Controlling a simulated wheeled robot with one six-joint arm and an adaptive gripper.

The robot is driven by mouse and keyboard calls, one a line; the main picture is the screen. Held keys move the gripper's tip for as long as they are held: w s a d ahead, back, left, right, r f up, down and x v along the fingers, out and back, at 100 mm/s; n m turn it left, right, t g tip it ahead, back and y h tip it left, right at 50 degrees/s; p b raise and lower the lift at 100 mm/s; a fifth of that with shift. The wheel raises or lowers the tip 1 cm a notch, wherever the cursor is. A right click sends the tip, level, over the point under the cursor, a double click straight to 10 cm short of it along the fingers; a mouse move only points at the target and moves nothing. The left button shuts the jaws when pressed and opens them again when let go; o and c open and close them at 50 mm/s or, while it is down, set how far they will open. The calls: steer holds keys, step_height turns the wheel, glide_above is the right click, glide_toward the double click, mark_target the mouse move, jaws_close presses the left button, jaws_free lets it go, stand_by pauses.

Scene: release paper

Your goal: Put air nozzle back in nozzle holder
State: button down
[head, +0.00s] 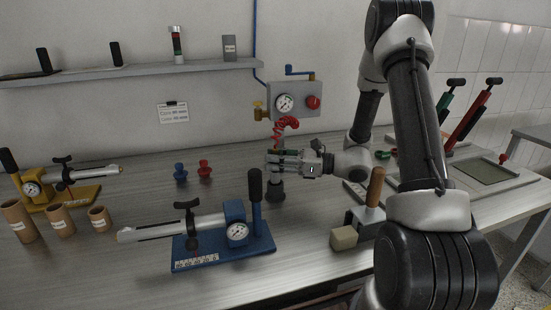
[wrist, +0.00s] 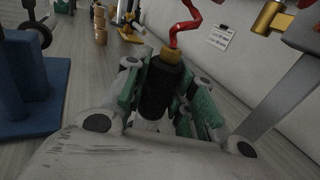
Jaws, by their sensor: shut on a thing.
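My gripper (head: 285,160) is shut on the air nozzle. In the wrist view, the nozzle (wrist: 160,88) is a dark cylinder with a brass collar, held between the green-padded fingers of my gripper (wrist: 165,105). A red coiled hose (head: 285,127) rises from it to the wall box; the hose also shows in the wrist view (wrist: 186,25). A dark round piece (head: 276,190), which looks like the nozzle holder, stands on the table just below my gripper. Fingers hide most of the nozzle in the head view. I cannot tell whether the nozzle's lower end touches the holder.
A blue press (head: 222,235) with an upright black lever stands close in front of my gripper. A wooden-handled tool (head: 372,200) stands to the right. A wall box (head: 296,100) with a gauge hangs behind. Blue and red small pieces (head: 204,169) sit left.

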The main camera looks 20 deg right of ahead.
mark_target(276, 149)
steer(key=shift+f, duration=1.95)
steer(key=c, duration=1.1)
jaws_free()
step_height(276, 149, up, 10)
steer(key=shift+f, duration=0.1)
